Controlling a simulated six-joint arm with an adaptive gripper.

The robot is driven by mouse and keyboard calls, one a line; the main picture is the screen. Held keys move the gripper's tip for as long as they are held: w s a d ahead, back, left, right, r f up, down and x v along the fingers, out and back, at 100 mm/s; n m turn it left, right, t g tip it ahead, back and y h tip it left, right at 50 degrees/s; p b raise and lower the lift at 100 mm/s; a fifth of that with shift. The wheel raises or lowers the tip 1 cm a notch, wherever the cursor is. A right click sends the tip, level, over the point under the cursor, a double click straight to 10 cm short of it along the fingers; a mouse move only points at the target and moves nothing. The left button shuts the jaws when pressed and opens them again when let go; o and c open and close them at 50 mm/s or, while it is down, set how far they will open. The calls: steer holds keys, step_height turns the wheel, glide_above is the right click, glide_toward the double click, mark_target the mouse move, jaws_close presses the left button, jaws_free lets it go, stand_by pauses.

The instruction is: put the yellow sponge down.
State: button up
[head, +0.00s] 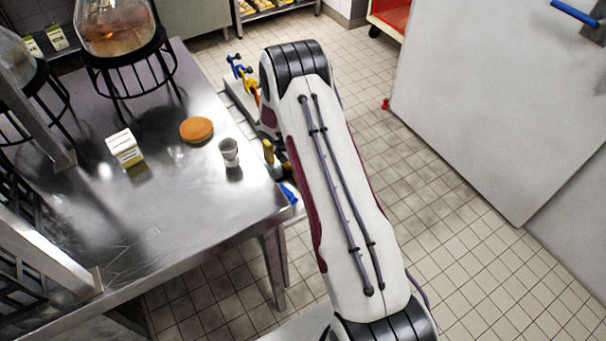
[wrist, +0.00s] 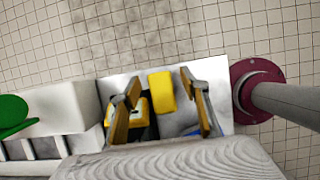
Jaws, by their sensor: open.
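The yellow sponge (wrist: 162,92) shows in the wrist view as a plain yellow block between the two fingers of my gripper (wrist: 160,84). My gripper is open. A gap shows beside the sponge on the left, and the right finger is close to its edge. The sponge appears over a pale flat surface (wrist: 221,88); whether it rests on it I cannot tell. Another yellow thing (wrist: 140,112) lies partly hidden behind the left finger. In the head view my arm covers much of this area, and I cannot pick out the sponge there.
A steel table (head: 180,205) stands at left in the head view, with an orange round item (head: 196,130), a small carton (head: 124,148), a small cup (head: 229,152) and a glass vessel (head: 115,28) on a black stand. Tiled floor (head: 450,215) lies open at right, before a white door (head: 480,90).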

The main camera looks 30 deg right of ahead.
steer(key=shift+x, duration=0.75)
steer(key=c, duration=1.1)
steer(key=shift+o, duration=0.2)
steer(key=shift+r, duration=0.15)
steer(key=shift+r, duration=4.9)
